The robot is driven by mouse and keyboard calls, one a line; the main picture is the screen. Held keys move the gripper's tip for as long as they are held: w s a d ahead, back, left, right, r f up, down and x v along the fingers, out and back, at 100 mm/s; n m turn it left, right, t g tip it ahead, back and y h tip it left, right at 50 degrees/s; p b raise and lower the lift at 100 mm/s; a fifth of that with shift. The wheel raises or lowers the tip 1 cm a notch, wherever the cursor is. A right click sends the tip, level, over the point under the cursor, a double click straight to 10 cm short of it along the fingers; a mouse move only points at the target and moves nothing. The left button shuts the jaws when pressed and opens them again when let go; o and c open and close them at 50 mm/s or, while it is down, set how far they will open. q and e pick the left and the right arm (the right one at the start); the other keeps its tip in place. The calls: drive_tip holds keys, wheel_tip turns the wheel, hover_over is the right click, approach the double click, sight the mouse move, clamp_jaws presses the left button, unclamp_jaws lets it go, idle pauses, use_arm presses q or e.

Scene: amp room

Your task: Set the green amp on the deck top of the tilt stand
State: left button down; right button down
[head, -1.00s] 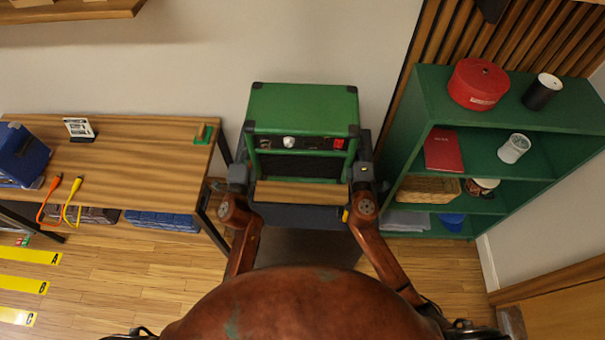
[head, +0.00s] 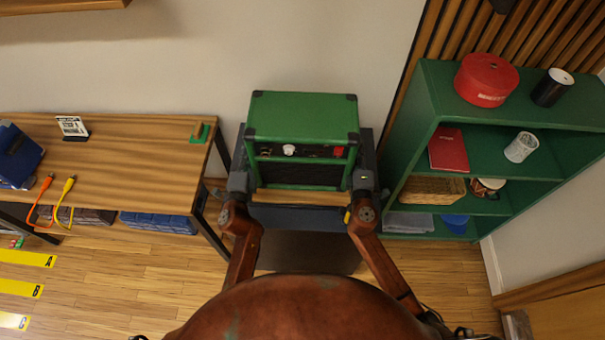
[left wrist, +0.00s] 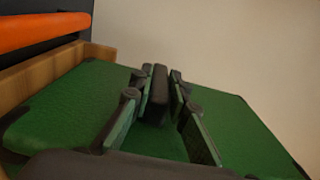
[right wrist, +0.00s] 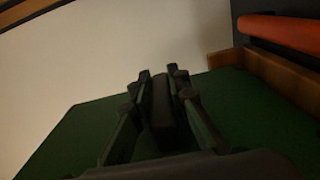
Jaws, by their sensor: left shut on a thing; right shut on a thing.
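The green amp (head: 302,118), with black corners and a dark front panel with knobs, stands upright at the centre of the head view. Below its front is the tilt stand's wooden lip (head: 300,198); the stand's dark deck (head: 369,145) shows beside and behind the amp. Whether the amp's underside touches the deck is hidden. My left gripper (head: 245,176) is shut on a dark handle on the amp's left side, seen in the left wrist view (left wrist: 157,95). My right gripper (head: 358,174) is shut on the matching right handle, seen in the right wrist view (right wrist: 162,102).
A wooden table (head: 130,165) stands left, holding a blue case (head: 18,158), a small card stand (head: 72,128) and a green-based block (head: 200,132). A green shelf (head: 440,110) stands close on the right, with a red tin (head: 487,80). The wall is close behind.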

use_arm(q)
drive_tip(key=c, duration=2.2)
unclamp_jaws()
drive_tip(key=shift+r, duration=0.1)
use_arm(e)
drive_tip(key=c, duration=2.2)
unclamp_jaws()
use_arm(q)
drive_tip(key=o, duration=0.4)
drive_tip(key=shift+s+r, duration=0.1)
drive_tip(key=shift+s, duration=0.05)
drive_tip(key=shift+c, duration=0.2)
use_arm(e)
drive_tip(key=o, duration=0.4)
drive_tip(key=shift+s+r, duration=0.15)
drive_tip(key=shift+c, duration=0.2)
use_arm(q)
drive_tip(key=shift+o, duration=0.4)
drive_tip(key=o, duration=0.7)
drive_tip(key=s, duration=1.1)
drive_tip(key=shift+s+a, duration=0.4)
